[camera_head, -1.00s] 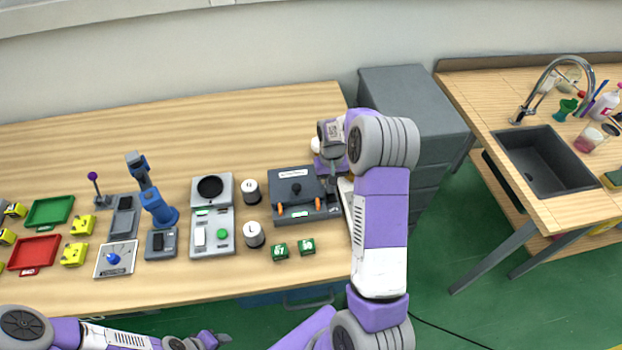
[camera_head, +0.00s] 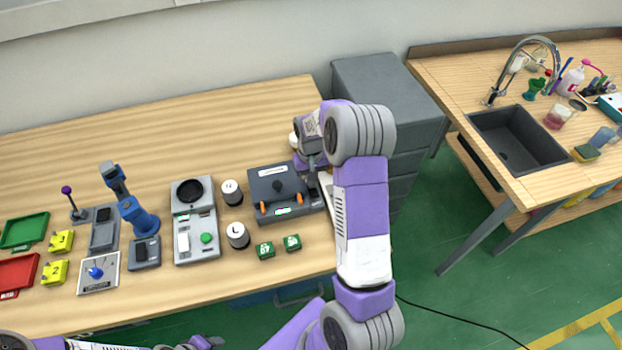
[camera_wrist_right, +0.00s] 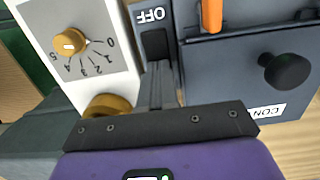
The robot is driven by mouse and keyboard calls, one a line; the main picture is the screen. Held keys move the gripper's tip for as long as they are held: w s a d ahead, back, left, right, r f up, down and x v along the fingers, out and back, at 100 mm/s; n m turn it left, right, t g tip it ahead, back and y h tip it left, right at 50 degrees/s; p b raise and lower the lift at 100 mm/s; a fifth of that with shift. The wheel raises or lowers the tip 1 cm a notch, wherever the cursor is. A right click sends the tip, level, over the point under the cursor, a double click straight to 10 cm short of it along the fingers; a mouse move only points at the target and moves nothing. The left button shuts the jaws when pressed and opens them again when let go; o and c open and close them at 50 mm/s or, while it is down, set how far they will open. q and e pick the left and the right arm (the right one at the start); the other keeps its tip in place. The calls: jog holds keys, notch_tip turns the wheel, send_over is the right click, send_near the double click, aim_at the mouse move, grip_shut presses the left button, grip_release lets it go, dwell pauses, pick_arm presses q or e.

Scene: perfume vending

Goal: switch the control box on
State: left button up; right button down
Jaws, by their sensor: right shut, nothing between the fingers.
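The control box (camera_head: 268,184) is a dark grey-blue box with a black knob and orange handles, at the right end of the long table. It also shows in the right wrist view (camera_wrist_right: 225,75). There, a black rocker switch (camera_wrist_right: 155,44) sits at its edge beside an OFF label (camera_wrist_right: 150,15). My right gripper (camera_head: 316,183) is shut and empty at the box's right side. In the right wrist view its fingers (camera_wrist_right: 161,72) point at the switch and reach its near end; I cannot tell whether they touch it. My left gripper (camera_head: 207,342) is low at the bottom edge, its jaws unclear.
A white panel with a numbered orange dial (camera_wrist_right: 70,42) stands close beside the switch. A grey cabinet (camera_head: 385,85) stands behind my right arm.

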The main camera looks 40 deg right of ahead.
notch_tip(320, 180, up, 4)
jog(key=p, duration=0.3)
jog(key=shift+r, duration=0.25)
notch_tip(320, 180, up, 10)
jog(key=w+p, duration=0.1)
jog(key=shift+d+f, duration=0.25)
jog(key=shift+d, duration=0.05)
jog(key=shift+w, duration=0.1)
